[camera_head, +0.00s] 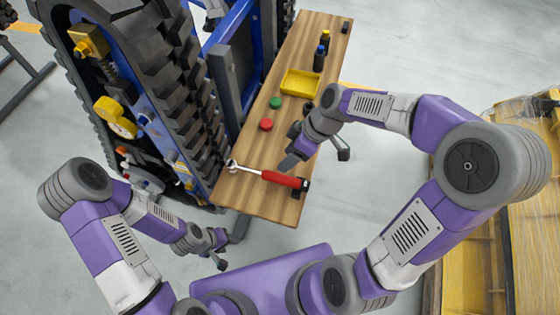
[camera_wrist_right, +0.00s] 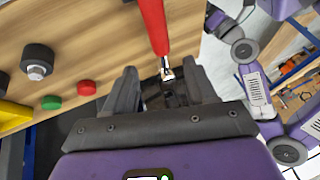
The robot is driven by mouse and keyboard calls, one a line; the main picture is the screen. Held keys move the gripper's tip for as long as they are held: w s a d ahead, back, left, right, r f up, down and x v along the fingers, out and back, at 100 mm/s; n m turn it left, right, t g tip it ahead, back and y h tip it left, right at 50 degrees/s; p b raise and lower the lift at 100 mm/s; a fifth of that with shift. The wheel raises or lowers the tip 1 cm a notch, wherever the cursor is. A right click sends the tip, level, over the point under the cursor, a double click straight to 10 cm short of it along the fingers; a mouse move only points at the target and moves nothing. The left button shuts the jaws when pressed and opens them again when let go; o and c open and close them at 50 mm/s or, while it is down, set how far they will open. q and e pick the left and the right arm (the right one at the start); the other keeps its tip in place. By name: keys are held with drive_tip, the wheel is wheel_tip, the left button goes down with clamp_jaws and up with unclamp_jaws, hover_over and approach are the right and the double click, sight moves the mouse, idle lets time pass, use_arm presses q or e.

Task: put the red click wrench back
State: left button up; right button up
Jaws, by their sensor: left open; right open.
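The red click wrench (camera_head: 283,179) lies on the near end of the wooden workbench (camera_head: 243,196), its metal head pointing left. In the right wrist view its red handle (camera_wrist_right: 153,22) comes down from the top edge, and a metal part shows near the gap between my fingers. My right gripper (camera_head: 289,161) is open and empty, just above the wrench; in its own view the two dark fingers (camera_wrist_right: 163,88) stand apart. Whether they touch the wrench I cannot tell. My left gripper (camera_head: 221,257) is open and empty, low beside the bench's near end.
On the bench are a red disc (camera_head: 266,124), a green disc (camera_head: 275,102), a yellow tray (camera_head: 300,83) and two dark bottles (camera_head: 319,58). A black cylinder with a metal bolt (camera_wrist_right: 36,60) also stands there. A tracked carrier (camera_head: 135,100) stands left; a yellow structure (camera_head: 500,250) is right.

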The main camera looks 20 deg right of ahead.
drive_tip(key=v, duration=0.4)
drive_tip(key=shift+p, duration=0.35)
